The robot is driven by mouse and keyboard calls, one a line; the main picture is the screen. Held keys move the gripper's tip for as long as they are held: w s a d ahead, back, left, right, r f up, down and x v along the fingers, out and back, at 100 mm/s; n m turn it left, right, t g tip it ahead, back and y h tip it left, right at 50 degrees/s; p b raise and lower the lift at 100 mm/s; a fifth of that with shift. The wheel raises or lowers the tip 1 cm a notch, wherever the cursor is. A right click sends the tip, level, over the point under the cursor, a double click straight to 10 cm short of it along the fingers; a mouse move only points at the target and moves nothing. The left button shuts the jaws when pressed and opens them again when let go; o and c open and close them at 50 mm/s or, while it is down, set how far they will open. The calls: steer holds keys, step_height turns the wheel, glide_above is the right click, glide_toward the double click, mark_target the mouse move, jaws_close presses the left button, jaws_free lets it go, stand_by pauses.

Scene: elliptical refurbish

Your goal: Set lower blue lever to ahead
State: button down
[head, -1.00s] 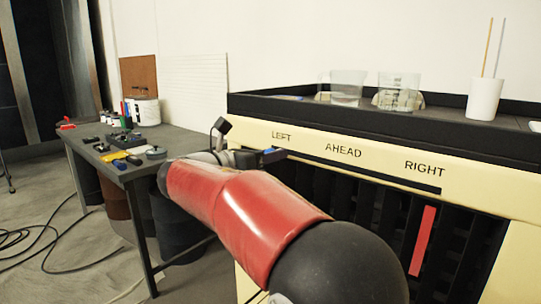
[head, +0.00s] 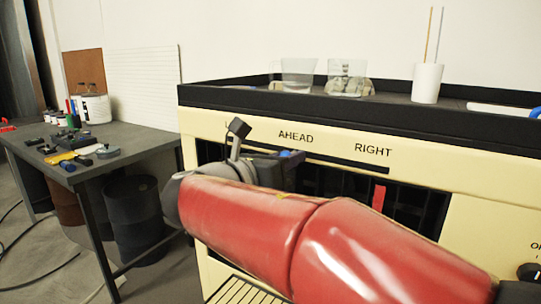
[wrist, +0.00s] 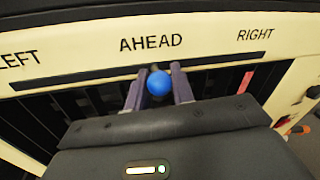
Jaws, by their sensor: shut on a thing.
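The blue lever's round knob (wrist: 158,83) sits in the wrist view just below the AHEAD label (wrist: 151,43), near the slot on the cream panel. My gripper (wrist: 158,90) has its two purple fingers on either side of the knob, shut on it. In the head view my gripper (head: 288,157) is at the panel under the AHEAD label (head: 296,135). The lever's shaft is hidden behind the gripper body.
A red strip (head: 379,197) stands below the RIGHT label (head: 373,151). Glass beakers (head: 347,78) and a white cup (head: 427,83) stand on the black top. A cluttered table (head: 125,139) is at left, with open floor in front.

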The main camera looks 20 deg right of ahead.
steer(key=c, duration=1.2)
jaws_free()
steer(key=v, duration=0.7)
steer(key=shift+a, duration=0.35)
steer(key=shift+s, duration=0.15)
